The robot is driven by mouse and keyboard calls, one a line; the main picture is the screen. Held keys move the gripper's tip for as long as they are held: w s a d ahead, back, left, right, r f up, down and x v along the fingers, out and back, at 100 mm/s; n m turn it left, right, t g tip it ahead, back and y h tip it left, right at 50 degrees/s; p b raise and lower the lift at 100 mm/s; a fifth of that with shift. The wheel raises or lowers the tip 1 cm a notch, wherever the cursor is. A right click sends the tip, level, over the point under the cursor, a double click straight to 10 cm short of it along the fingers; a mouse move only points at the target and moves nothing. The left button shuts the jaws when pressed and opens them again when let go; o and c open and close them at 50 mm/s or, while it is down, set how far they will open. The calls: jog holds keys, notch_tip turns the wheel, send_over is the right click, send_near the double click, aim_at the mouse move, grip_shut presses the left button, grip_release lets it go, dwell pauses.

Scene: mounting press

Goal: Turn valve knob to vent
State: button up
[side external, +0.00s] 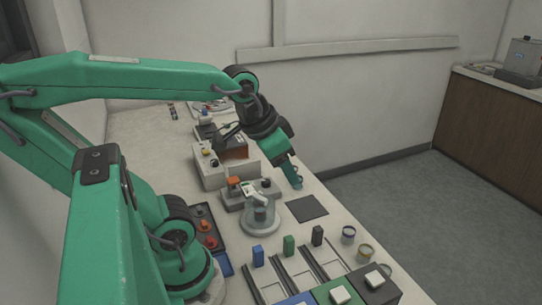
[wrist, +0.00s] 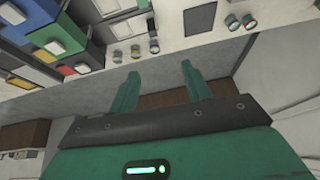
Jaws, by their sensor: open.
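In the side external view, an orange knob (side external: 234,181) stands on a grey unit behind a clear, round-based chamber (side external: 262,217). It looks like the valve knob, but its setting is too small to read. My gripper (side external: 297,183) hangs to the right of the knob and chamber, apart from both, over the bench's right edge. In the wrist view my gripper (wrist: 158,72) shows two green fingers spread apart with nothing between them. I cannot make out the orange knob in the wrist view.
A dark square mat (side external: 307,208) lies in front of my gripper. Coloured boxes (side external: 340,293) and slotted trays fill the front. A light box (side external: 212,168) stands behind the knob. Floor lies open to the right.

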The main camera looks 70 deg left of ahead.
jog(key=w+a+f+m+g, duration=0.1)
jog(key=w+a+f+g, duration=0.15)
jog(key=a, duration=0.35)
jog(key=w+a+f+g, duration=0.1)
jog(key=w+a+f, duration=0.1)
jog(key=w+a, duration=0.3)
jog(key=m+g, duration=0.2)
send_near(265, 181)
jog(key=shift+d+f+t, duration=0.1)
jog(key=shift+t, duration=0.15)
jog(key=shift+a+f, duration=0.3)
jog(key=shift+a, duration=0.05)
jog(key=shift+f, duration=0.15)
jog(key=shift+f, duration=3.75)
jog(key=c, duration=1)
